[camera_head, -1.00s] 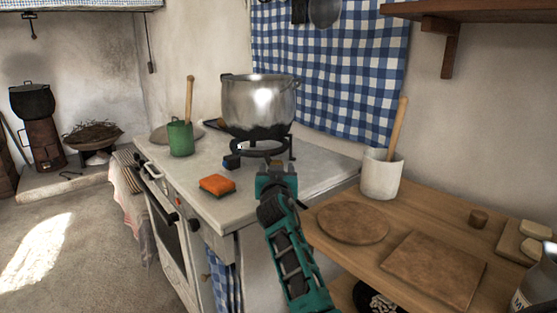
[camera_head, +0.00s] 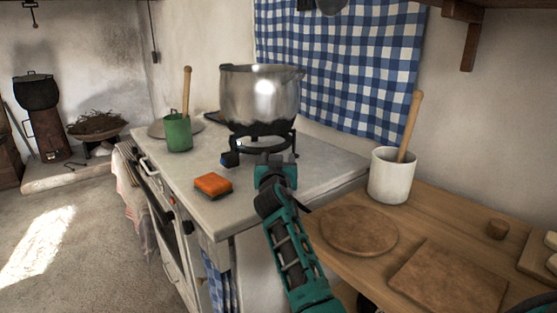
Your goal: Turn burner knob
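A gas ring burner (camera_head: 264,147) stands on the pale stove top with a large steel pot (camera_head: 260,95) on it. A small dark knob with blue on it (camera_head: 230,160) sticks out at the burner's front left. My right gripper (camera_head: 277,158) is just right of the knob and in front of the burner, apart from the knob in the picture. Its fingers are seen from behind, so their opening is unclear. Black knobs (camera_head: 188,227) also show on the stove's front face. My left gripper is not in view.
An orange sponge (camera_head: 213,185) and a green mug (camera_head: 178,133) with a wooden handle stand on the stove top (camera_head: 225,210). To the right, a wooden counter (camera_head: 395,235) holds a white crock (camera_head: 391,176) and boards. A checked curtain (camera_head: 340,65) hangs behind.

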